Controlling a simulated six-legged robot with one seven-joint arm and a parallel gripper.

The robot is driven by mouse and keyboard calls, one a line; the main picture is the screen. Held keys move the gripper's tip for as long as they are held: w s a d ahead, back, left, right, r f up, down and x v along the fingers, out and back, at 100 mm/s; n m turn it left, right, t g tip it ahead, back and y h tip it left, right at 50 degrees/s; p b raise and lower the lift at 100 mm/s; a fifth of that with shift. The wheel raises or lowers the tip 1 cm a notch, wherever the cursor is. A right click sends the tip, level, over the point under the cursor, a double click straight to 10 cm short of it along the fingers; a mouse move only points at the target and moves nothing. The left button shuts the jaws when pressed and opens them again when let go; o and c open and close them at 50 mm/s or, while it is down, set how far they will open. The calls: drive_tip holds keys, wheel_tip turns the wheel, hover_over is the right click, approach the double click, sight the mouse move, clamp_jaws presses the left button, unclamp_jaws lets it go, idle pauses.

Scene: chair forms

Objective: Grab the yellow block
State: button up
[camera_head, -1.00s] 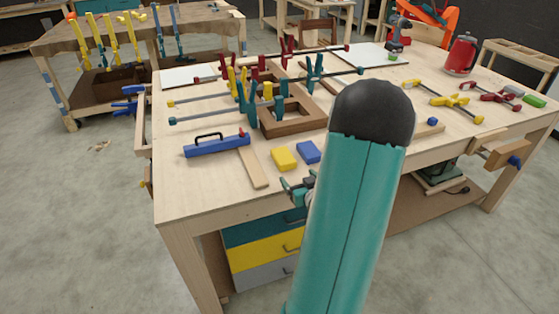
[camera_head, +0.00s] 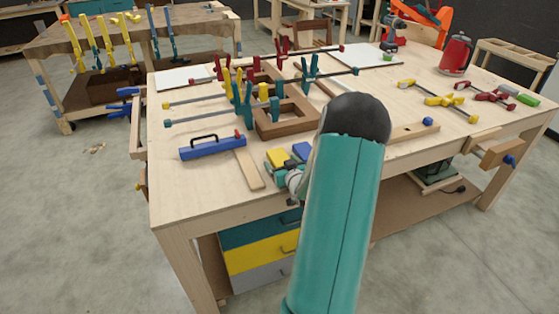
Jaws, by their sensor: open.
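The yellow block (camera_head: 277,156) lies on the workbench (camera_head: 215,205) near its front edge. The blue block (camera_head: 302,150) lies just to its right. My gripper (camera_head: 283,164) is open, with its teal fingers low at the near side of the yellow block. The fingers overlap the near part of the block in the picture. I cannot tell whether they touch it or reach around it. My teal arm hides part of the bench to the right of the gripper.
A wooden strip (camera_head: 249,169) and a blue plane-like tool (camera_head: 212,147) lie to the left. A wooden frame with several clamps (camera_head: 285,128) stands behind the blocks. The bench's front left corner is clear.

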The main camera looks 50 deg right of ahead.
drive_tip(key=shift+c, duration=0.4)
drive_tip(key=c, duration=1.1)
drive_tip(key=shift+r, duration=0.15)
